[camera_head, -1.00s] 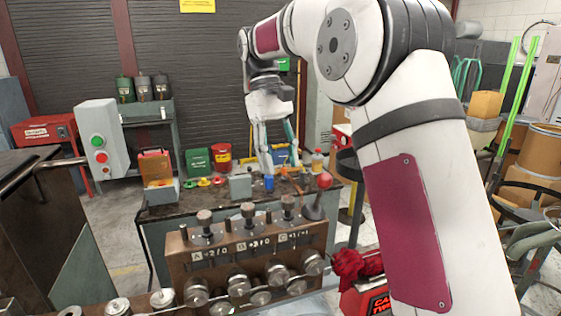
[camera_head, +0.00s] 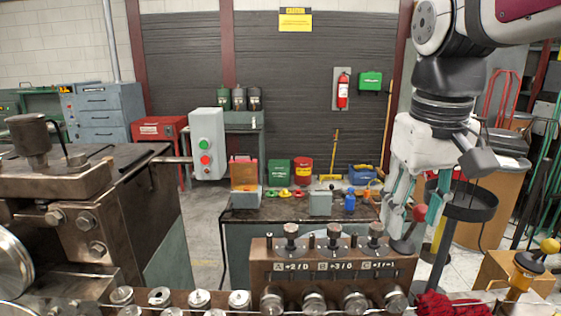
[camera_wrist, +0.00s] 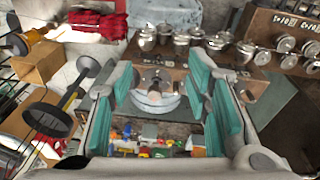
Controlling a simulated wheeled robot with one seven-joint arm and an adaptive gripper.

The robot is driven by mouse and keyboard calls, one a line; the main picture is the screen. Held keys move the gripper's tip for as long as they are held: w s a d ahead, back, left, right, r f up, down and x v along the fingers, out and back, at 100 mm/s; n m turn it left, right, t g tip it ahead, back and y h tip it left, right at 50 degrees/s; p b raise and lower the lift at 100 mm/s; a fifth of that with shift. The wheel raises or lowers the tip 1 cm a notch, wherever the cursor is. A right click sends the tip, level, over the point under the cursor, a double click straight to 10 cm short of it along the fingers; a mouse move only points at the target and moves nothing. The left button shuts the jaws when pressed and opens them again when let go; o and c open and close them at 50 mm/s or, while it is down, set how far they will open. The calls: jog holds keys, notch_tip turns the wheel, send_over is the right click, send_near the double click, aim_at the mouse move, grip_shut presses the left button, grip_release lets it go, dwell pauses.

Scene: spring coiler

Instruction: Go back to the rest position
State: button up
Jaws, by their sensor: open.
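My gripper (camera_head: 416,200) hangs pointing down at the right in the head view, above the right end of the spring coiler's roller block (camera_head: 330,268). In the wrist view its teal-padded fingers (camera_wrist: 166,100) stand wide apart with nothing between them. Below the gap, the wrist view shows a round metal part, the workbench and small coloured items.
The control box (camera_head: 207,145) with green and red buttons stands on an arm at centre left. A dark bench (camera_head: 240,213) holds small parts. A black ring stand (camera_head: 468,205) is close to the right of my gripper. Red cloth (camera_head: 452,305) lies at the bottom right.

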jog(key=s+f+m+t, duration=0.1)
jog(key=s+f+t, duration=0.3)
jog(key=s, duration=0.6)
notch_tip(320, 180, down, 2)
jog(key=shift+d+f+y, duration=0.15)
jog(key=shift+y, duration=0.15)
jog(key=shift+s, duration=0.1)
